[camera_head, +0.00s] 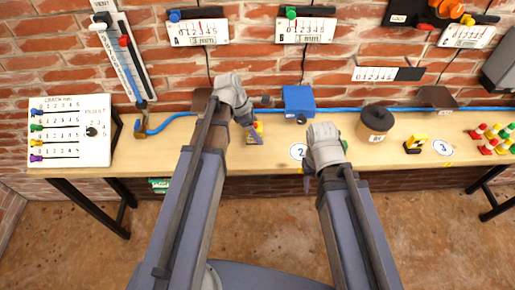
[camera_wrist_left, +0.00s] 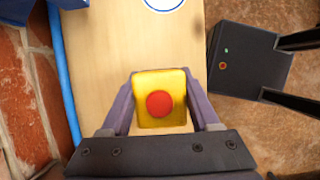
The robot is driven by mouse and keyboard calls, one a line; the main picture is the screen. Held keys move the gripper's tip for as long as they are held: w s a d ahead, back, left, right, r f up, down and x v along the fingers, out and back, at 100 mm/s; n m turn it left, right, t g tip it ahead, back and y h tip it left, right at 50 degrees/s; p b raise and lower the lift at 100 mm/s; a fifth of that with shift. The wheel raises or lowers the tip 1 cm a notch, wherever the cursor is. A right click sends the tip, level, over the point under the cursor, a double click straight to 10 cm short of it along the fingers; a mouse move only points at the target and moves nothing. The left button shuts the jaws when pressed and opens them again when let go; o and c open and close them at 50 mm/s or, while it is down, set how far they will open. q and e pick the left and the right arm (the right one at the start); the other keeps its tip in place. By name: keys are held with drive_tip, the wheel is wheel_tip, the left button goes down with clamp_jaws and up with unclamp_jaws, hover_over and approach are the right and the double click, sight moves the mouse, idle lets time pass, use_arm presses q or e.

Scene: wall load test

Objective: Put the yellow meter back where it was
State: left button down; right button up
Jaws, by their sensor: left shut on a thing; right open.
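The yellow meter (camera_wrist_left: 160,104) is a small yellow block with a red round spot, between the fingers of my left gripper (camera_wrist_left: 160,112) in the left wrist view. In the head view my left gripper (camera_head: 254,134) is at the wooden bench, left of the round marker 2 (camera_head: 298,152). Part of the yellow meter (camera_head: 260,127) shows there beside the fingers. I cannot tell whether it touches the bench. My right gripper (camera_head: 322,168) is open near the front edge, right of marker 2; its arm hides much of its fingers.
A blue box (camera_head: 299,100) and a brown round pot (camera_head: 375,121) stand on the bench (camera_head: 210,160). A yellow-and-black object (camera_head: 415,143) stands left of marker 3 (camera_head: 443,147). Several coloured pegs (camera_head: 490,140) are far right; a slider board (camera_head: 68,131) is far left. A blue pipe runs behind.

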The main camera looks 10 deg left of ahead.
sight(258, 150)
use_arm(q)
drive_tip(key=shift+f+b, duration=2.55)
drive_tip(key=shift+f, duration=0.55)
drive_tip(key=shift+r, duration=0.1)
drive_tip(key=c, duration=0.6)
unclamp_jaws()
drive_tip(key=shift+f, duration=0.2)
drive_tip(key=o, duration=0.5)
drive_tip(key=shift+r, duration=0.15)
